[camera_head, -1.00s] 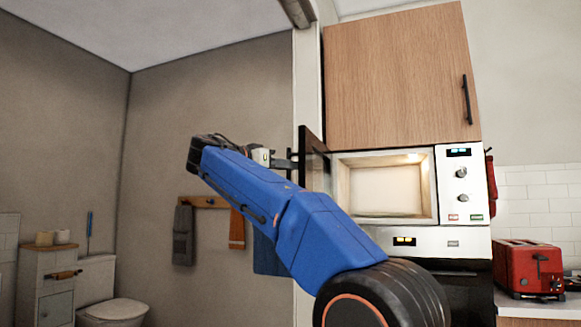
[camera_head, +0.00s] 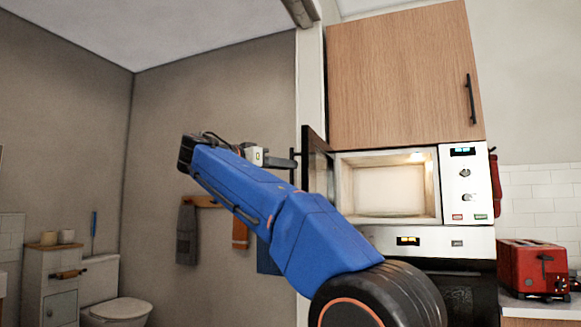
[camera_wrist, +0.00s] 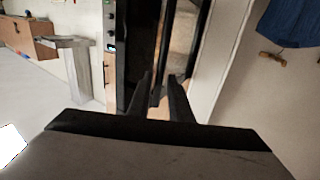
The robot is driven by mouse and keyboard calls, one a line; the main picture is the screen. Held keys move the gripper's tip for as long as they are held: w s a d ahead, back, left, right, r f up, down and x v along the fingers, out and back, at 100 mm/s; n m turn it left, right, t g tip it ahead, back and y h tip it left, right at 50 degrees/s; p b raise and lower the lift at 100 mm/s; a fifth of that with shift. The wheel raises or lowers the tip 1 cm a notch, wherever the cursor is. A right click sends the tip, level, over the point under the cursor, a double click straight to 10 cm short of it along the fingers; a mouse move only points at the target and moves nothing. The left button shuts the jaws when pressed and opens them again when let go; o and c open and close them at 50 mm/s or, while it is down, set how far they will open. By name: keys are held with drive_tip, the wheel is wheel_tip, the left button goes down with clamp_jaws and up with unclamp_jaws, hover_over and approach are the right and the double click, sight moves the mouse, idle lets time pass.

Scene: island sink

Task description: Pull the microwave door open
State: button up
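The microwave (camera_head: 388,190) is built into the tall unit, with its lit, empty cavity showing. Its dark door (camera_head: 316,150) stands swung wide open at the left side, seen nearly edge-on. The door's dark upright handle (camera_head: 292,163) is on the door's left side. My gripper (camera_head: 290,163) is at this handle, reaching in from the left. In the wrist view the two dark fingers of my gripper (camera_wrist: 160,78) stand apart, with a narrow dark bar, seemingly the handle, between them. Whether either finger touches it cannot be told.
A wooden cabinet (camera_head: 402,75) is above the microwave, and an oven panel (camera_head: 430,241) is below it. A red toaster (camera_head: 533,268) stands on the right counter. A toilet (camera_head: 115,300) is far left. The wall edge (camera_head: 310,90) runs close beside the open door.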

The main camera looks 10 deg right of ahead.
drive_tip(key=v, duration=1.4)
drive_tip(key=shift+a, duration=0.2)
drive_tip(key=shift+s, duration=0.1)
